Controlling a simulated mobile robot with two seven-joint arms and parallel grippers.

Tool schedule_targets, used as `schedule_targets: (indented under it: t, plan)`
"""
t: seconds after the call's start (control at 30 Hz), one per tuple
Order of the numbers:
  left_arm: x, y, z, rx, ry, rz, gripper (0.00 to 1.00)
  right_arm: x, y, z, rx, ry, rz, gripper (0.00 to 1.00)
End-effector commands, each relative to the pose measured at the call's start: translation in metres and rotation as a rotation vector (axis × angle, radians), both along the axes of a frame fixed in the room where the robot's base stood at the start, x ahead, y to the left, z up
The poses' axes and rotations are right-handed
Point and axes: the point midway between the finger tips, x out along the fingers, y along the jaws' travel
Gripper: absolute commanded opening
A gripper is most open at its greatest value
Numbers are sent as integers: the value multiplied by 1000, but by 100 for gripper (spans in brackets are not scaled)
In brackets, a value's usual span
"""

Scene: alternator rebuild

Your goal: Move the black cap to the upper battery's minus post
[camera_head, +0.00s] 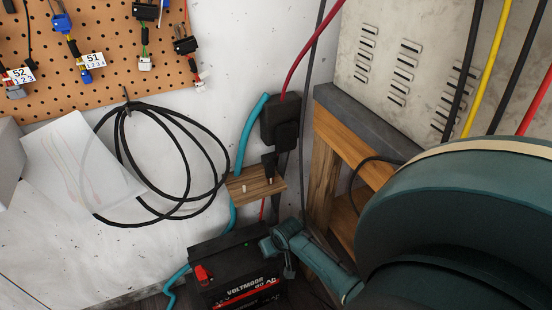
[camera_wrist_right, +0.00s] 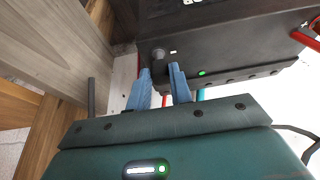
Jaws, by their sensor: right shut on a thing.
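The black battery (camera_head: 240,285) with a red stripe and white lettering stands at the bottom of the head view. A red cap (camera_head: 203,275) sits at its left top edge. My right gripper (camera_head: 275,247) is over the battery's right end. In the right wrist view its blue fingers (camera_wrist_right: 160,75) point at the battery's dark face (camera_wrist_right: 225,40). A grey round post (camera_wrist_right: 158,53) shows just beyond the fingertips. The gripper is shut on a dark thing, taken as the black cap; its outline merges with the battery. I cannot tell whether it touches the post. My left gripper is out of view.
A wooden bench leg (camera_head: 323,180) stands close on the right. A teal cable (camera_head: 172,285) runs left of the battery. A black cable coil (camera_head: 150,215) hangs on the wall.

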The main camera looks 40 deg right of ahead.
Motion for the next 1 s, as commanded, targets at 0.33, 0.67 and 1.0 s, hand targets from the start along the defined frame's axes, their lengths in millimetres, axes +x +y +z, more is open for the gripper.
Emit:
schedule_targets:
  t: [0.33, 0.67, 1.0]
  plan:
    - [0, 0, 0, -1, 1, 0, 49, 0, 0, 0, 0, 0, 0, 10]
    - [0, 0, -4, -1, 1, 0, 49, 0, 0, -7, 0, 0, 0, 10]
    - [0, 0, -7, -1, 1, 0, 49, 0, 0, -14, 0, 0, 0, 10]
